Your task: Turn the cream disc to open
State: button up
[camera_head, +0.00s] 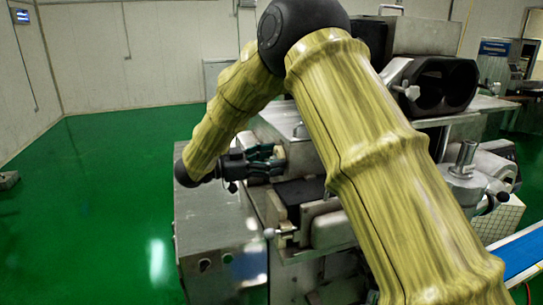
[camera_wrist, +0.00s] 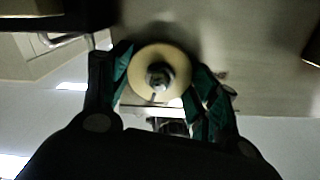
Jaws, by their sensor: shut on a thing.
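The cream disc (camera_wrist: 143,62) is round, with a metal nut or bolt end at its centre. It sits against a metal face of the machine in the wrist view. My gripper (camera_wrist: 160,85) has its green-padded fingers on the left and right sides of the disc, shut on it. In the head view my gripper (camera_head: 280,160) reaches to the machine's side, at the metal housing. The disc cannot be made out there.
The encrusting machine (camera_head: 208,228) has a steel cabinet below my gripper. A black twin-opening hopper part (camera_head: 432,86) is at the upper right. A small knob (camera_head: 270,233) juts out below my gripper. A blue conveyor belt (camera_head: 522,254) is at the right.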

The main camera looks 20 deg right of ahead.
jog(key=shift+n+p, duration=0.6)
jog(key=shift+n, duration=0.6)
jog(key=o, duration=1.1)
jog(key=a, duration=1.2)
jog(key=shift+s, duration=0.2)
